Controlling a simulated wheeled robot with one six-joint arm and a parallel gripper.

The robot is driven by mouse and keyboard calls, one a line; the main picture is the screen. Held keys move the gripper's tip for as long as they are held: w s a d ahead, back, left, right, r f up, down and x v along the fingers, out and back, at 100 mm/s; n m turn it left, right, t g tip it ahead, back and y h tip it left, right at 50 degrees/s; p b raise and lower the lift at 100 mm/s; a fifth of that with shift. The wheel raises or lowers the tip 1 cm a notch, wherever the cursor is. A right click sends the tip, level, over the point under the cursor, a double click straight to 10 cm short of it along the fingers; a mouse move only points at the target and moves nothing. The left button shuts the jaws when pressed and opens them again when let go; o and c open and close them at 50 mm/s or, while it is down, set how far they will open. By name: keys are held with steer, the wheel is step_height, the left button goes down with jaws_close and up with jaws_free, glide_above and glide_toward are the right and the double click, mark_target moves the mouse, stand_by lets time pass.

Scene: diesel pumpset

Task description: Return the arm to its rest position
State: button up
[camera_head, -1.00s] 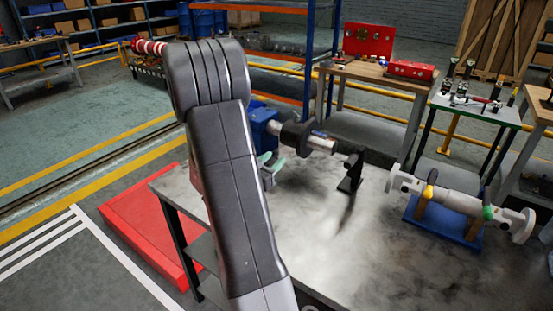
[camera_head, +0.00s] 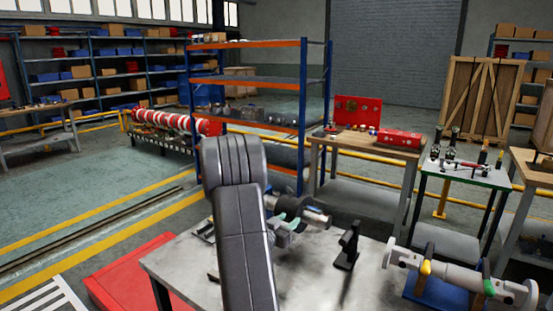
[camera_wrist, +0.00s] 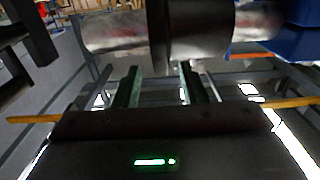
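My gripper (camera_head: 286,230) is open and empty. Its two pale green fingers show apart in the wrist view (camera_wrist: 158,88), with a gap between them. Just beyond the fingertips lies a metal shaft with a dark collar (camera_wrist: 200,35). In the head view, the same shaft (camera_head: 317,218) is over the grey metal table, partly hidden by my arm and gripper. My arm is raised in front of the table and bends down towards the shaft. I cannot tell whether the fingers touch the shaft.
A black stand (camera_head: 347,247) rises from the table (camera_head: 310,285). To its right, a white flanged pipe (camera_head: 455,278) rests on a blue cradle. A red platform (camera_head: 125,275) lies at left. A blue and orange rack (camera_head: 262,83) and a wooden bench (camera_head: 370,146) stand behind.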

steer(key=x, duration=0.2)
steer(key=shift+w+d, duration=0.25)
steer(key=shift+w, duration=0.05)
steer(key=shift+s+d, duration=0.15)
steer(key=shift+s+r, duration=0.1)
